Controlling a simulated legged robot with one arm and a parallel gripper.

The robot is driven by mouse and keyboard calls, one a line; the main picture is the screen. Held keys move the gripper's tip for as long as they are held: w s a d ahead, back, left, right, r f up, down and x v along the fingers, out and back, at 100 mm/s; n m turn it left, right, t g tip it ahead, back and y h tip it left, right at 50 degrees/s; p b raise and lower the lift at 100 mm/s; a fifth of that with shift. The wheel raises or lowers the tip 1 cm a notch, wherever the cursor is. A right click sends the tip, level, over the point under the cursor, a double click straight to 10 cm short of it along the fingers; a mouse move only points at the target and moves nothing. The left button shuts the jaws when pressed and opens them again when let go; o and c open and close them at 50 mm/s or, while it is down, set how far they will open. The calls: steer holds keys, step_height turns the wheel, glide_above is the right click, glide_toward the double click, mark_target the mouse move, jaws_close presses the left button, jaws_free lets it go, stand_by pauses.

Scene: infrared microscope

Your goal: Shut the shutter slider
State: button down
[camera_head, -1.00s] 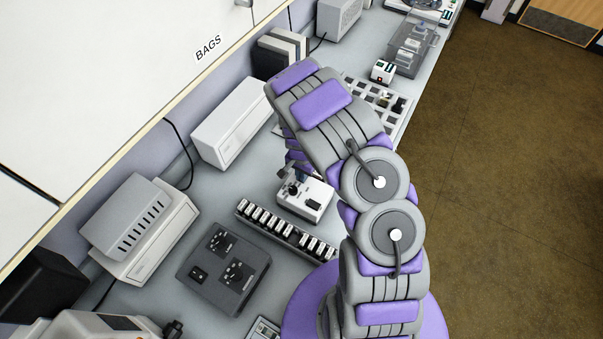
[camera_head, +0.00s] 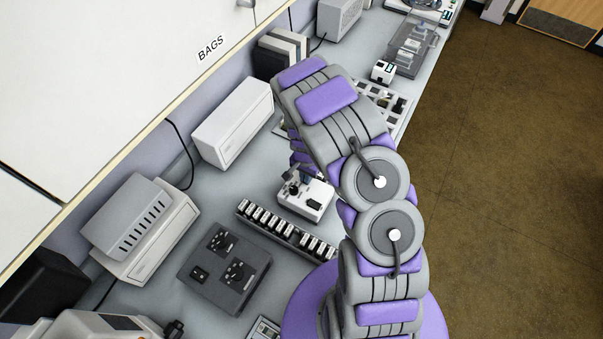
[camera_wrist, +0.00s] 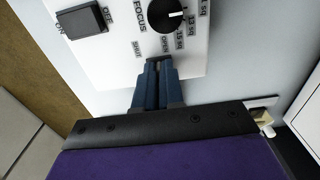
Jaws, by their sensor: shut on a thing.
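The white control box (camera_head: 306,202) stands on the bench below my arm. In the wrist view the white control box (camera_wrist: 112,62) shows a dark ON/OFF rocker switch (camera_wrist: 84,19), a black FOCUS knob (camera_wrist: 169,22), and the printed words SHUT and OPEN side by side. My gripper (camera_wrist: 158,66) has its two blue fingers close together at the panel edge, just below these words. It is shut on the shutter slider, which is mostly hidden between the dark fingertips. I cannot tell the slider's exact position. In the head view my gripper (camera_head: 293,187) is partly hidden at the box's left end.
A rack of several small modules (camera_head: 285,229) lies close to the box, towards the front. A dark grey control unit (camera_head: 225,268) sits nearer on the left. A white instrument (camera_head: 232,123) stands behind against the wall. Some bench between them is clear.

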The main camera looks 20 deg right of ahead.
steer(key=shift+s+d, duration=0.8)
steer(key=shift+d, duration=0.1)
steer(key=c, duration=1.2)
jaws_free()
steer(key=shift+s+d, duration=0.1)
steer(key=shift+d, duration=0.1)
steer(key=shift+c, duration=0.2)
steer(key=shift+a+r, duration=0.1)
steer(key=shift+a, duration=0.05)
steer(key=shift+r, duration=0.25)
step_height(320, 180, up, 17)
steer(key=p, duration=0.1)
steer(key=shift+f, duration=0.2)
